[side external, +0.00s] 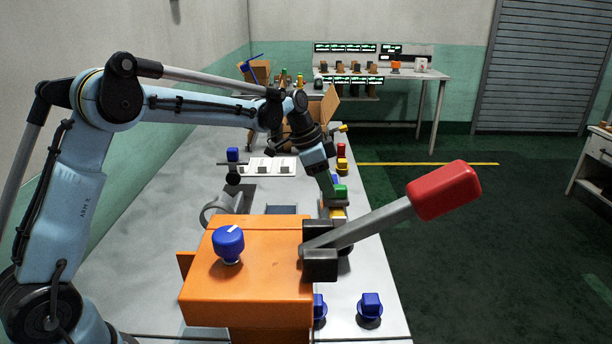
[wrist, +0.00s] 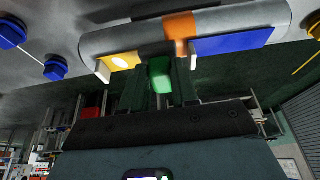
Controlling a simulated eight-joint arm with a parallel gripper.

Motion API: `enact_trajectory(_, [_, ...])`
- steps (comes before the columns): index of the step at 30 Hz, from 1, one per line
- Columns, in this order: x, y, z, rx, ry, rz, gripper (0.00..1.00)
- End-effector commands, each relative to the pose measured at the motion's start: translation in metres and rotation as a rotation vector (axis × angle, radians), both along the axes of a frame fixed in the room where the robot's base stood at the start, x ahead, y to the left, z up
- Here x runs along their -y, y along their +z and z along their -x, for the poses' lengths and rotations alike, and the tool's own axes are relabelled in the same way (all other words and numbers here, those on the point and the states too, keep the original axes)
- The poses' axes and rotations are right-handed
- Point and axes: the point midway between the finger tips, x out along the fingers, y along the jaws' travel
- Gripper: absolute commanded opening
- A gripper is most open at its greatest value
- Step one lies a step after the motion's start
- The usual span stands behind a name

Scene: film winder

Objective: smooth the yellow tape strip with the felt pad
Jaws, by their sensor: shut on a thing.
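My gripper (wrist: 160,88) is shut on a small green block (wrist: 160,72) that shows between its dark fingers. In the side external view the green block (side external: 340,192) is at the end of my arm, just above a yellow piece (side external: 338,213) behind the orange machine. I cannot tell whether they touch. In the wrist view a yellow piece with a pale round spot (wrist: 122,62) lies beside the fingers, against a grey cylinder (wrist: 140,36). I cannot tell for sure which yellow piece is the tape strip, and no felt face is visible under the green block.
An orange machine housing (side external: 250,275) with a blue knob (side external: 228,241) and a red-handled lever (side external: 445,190) stands in front. A blue plate (wrist: 232,40) and an orange band (wrist: 180,28) are by the cylinder. Blue knobs (side external: 370,305) sit on the grey table (side external: 190,180).

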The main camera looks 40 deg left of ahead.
Motion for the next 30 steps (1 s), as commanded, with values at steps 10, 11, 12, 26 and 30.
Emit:
enact_trajectory(10, [0.0, -0.0038, -0.0002, 0.0, 0.0, 0.0, 0.0])
enact_trajectory(11, [0.0, -0.0041, -0.0002, 0.0, 0.0, 0.0, 0.0])
enact_trajectory(12, [0.0, -0.0046, -0.0001, 0.0, 0.0, 0.0, 0.0])
enact_trajectory(26, [0.0012, -0.0074, 0.001, 0.0, 0.0, 0.0, 0.0])
enact_trajectory(30, [0.0043, -0.0073, 0.004, 0.0, -0.001, 0.0, 0.0])
